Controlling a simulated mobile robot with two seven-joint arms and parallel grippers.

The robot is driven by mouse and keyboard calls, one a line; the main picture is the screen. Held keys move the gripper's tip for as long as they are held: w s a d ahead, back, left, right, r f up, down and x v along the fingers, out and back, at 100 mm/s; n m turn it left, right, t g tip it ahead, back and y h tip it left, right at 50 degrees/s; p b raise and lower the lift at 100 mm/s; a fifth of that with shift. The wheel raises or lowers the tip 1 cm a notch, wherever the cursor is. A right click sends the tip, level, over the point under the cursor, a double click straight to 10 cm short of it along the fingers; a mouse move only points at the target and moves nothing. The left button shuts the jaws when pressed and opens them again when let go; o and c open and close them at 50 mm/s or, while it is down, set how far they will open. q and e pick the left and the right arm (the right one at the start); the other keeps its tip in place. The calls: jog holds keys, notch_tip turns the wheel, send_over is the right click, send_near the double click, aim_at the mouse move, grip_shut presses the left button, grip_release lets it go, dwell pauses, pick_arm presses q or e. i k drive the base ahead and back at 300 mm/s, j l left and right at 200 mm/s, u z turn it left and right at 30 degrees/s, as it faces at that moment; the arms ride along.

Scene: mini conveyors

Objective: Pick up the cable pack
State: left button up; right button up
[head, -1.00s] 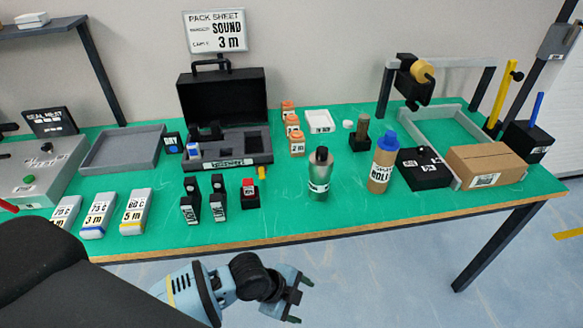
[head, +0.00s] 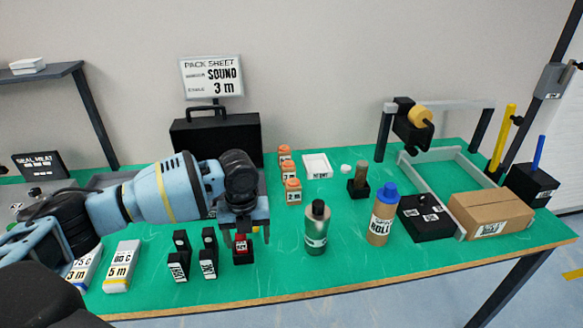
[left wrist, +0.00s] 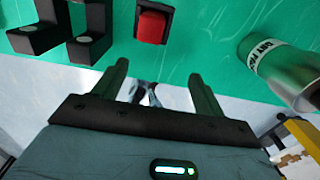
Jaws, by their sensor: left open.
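Several small orange-topped packs (head: 293,196) stand in a row front to back, right of the black case; the front one's label seems to read 2 m. Two pale packs, marked 3 m (head: 82,268) and 5 m (head: 122,266), lie at the front left. I cannot tell which kind is the cable pack. My left gripper (head: 246,232) is open and empty, pointing down over the table near the red-topped block (head: 242,250). In the left wrist view its spread fingers (left wrist: 158,85) lie below the red block (left wrist: 152,25). My right gripper is not in view.
The black case (head: 225,136) stands behind my left arm, which hides its interior. Two black stands (head: 209,258) are left of the red-topped block. A green-grey bottle (head: 317,228) and a blue-capped roll bottle (head: 382,215) stand right. A cardboard box (head: 490,212) sits at the right end.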

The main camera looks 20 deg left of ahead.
aim_at(288, 168)
jog(key=i+j, duration=0.15)
jog(key=i, duration=0.5)
jog(key=i+j, duration=0.15)
jog(key=i, duration=0.45)
